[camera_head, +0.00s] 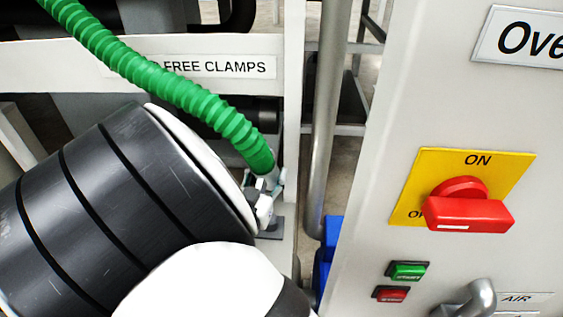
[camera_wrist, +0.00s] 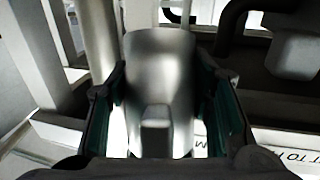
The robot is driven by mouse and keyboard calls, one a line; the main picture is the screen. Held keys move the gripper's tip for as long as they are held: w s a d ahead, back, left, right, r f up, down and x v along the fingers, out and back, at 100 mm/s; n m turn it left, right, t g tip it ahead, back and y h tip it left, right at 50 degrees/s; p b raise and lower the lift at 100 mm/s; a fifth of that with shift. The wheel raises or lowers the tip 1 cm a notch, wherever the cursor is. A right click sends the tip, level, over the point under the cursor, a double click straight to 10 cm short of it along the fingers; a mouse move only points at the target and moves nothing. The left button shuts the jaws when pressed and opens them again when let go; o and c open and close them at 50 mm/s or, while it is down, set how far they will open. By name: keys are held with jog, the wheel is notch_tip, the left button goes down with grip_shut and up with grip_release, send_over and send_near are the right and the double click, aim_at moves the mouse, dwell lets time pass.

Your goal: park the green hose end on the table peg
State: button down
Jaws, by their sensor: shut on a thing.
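The green ribbed hose (camera_head: 165,80) runs down from the top left in the head view. Its metal end (camera_head: 266,181) is just below the last green rib, partly hidden by my gripper. In the wrist view the metal hose end (camera_wrist: 160,65) fills the space between the two fingers. My gripper (camera_wrist: 160,95) is shut on it. In the head view only small parts of my gripper (camera_head: 268,200) show. I cannot make out the table peg for certain in either view.
A pale cabinet stands at the right with a red rotary switch (camera_head: 468,205) on a yellow plate, green and red buttons (camera_head: 408,270) and a grey handle (camera_head: 470,300). A vertical grey pipe (camera_head: 325,130) is left of it. A labelled white rail (camera_head: 220,66) lies behind the hose.

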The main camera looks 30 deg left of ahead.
jog(key=shift+f+b, duration=2.15)
jog(key=shift+f, duration=1.55)
jog(key=shift+s+d+f, duration=0.1)
jog(key=shift+s+f, duration=0.15)
jog(key=shift+f, duration=0.3)
jog(key=shift+s+f, duration=0.2)
jog(key=shift+f, duration=0.35)
jog(key=shift+s+f+b, duration=0.1)
jog(key=shift+f+b, duration=0.2)
jog(key=shift+s+d+f, duration=0.1)
jog(key=shift+s+f, duration=0.1)
jog(key=shift+f, duration=0.25)
jog(key=shift+s+d+f, duration=0.1)
jog(key=shift+s+f, duration=0.1)
jog(key=shift+f, duration=0.25)
jog(key=shift+f, duration=0.25)
